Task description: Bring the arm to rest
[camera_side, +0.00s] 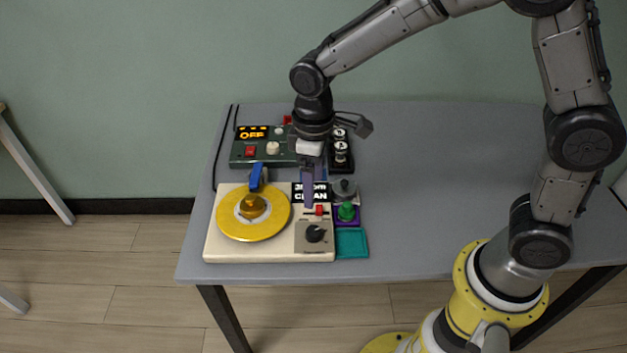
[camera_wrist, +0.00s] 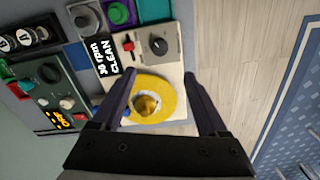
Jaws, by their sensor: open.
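My gripper (camera_side: 308,196) points down over the right part of a cream device (camera_side: 217,246) on the grey table (camera_side: 440,190). In the wrist view my gripper (camera_wrist: 159,80) has its two dark fingers spread apart with nothing held between them. The device carries a yellow disc (camera_side: 228,220) with a gold knob (camera_side: 252,206) at its centre; the disc (camera_wrist: 167,88) shows beyond and between the fingers in the wrist view. Whether a fingertip touches the device cannot be told.
Behind the cream device stands a dark green unit (camera_side: 240,155) with an amber "OFF" display. A dark rack with round dials (camera_side: 341,150) is beside it. A green knob (camera_side: 347,211) and a teal tray (camera_side: 351,243) lie right of the device. The table's right side is clear.

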